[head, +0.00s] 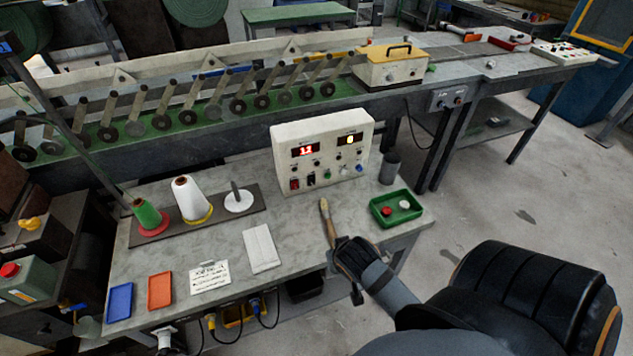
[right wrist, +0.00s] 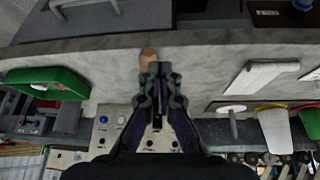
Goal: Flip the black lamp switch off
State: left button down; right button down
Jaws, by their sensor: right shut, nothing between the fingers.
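The cream control box (head: 285,145) stands at the back of the grey bench, with lit red and yellow displays. On the lower left of its front is a black switch (head: 311,179), beside a red switch (head: 294,184). Whether the black one is on or off is too small to tell. My right gripper (head: 341,243) is at the bench's front right edge, well short of the box. In the right wrist view its fingers (right wrist: 157,70) are shut and empty, and part of the box front (right wrist: 105,130) shows upside down. My left gripper is not in view.
A wooden-handled brush (head: 327,220) lies by my right gripper, close to the fingertips. A green tray (head: 376,211) with red and white pieces and a grey cup (head: 389,168) are to the right. Thread cones (head: 188,197) stand left. The bench before the box is mostly clear.

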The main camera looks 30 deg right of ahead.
aim_at(312, 184)
jog(key=w+d+m+t, duration=0.1)
jog(key=w+m, duration=0.1)
jog(key=m, duration=0.1)
jog(key=w+d+m+t+h, duration=0.1)
jog(key=w+d+m, duration=0.1)
jog(key=m, duration=0.1)
jog(key=w+d+r+m+t, duration=0.1)
jog(key=w+d+m, duration=0.1)
jog(key=shift+w+m+t+h, duration=0.2)
jog(key=shift+m+t+h, duration=0.1)
jog(key=shift+m+h, duration=0.1)
jog(key=w+m+t, duration=0.1)
jog(key=m, duration=0.1)
jog(key=w+d+r+m+t, duration=0.1)
jog(key=w+m, duration=0.1)
jog(key=w+d+r+m+t, duration=0.1)
jog(key=m, duration=0.1)
jog(key=shift+w+y, duration=0.2)
jog(key=shift+y, duration=0.1)
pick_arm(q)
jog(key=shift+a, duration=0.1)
pick_arm(e)
jog(key=shift+w+r+m+t, duration=0.15)
jog(key=shift+w+m+t, duration=0.3)
jog(key=shift+m, duration=0.45)
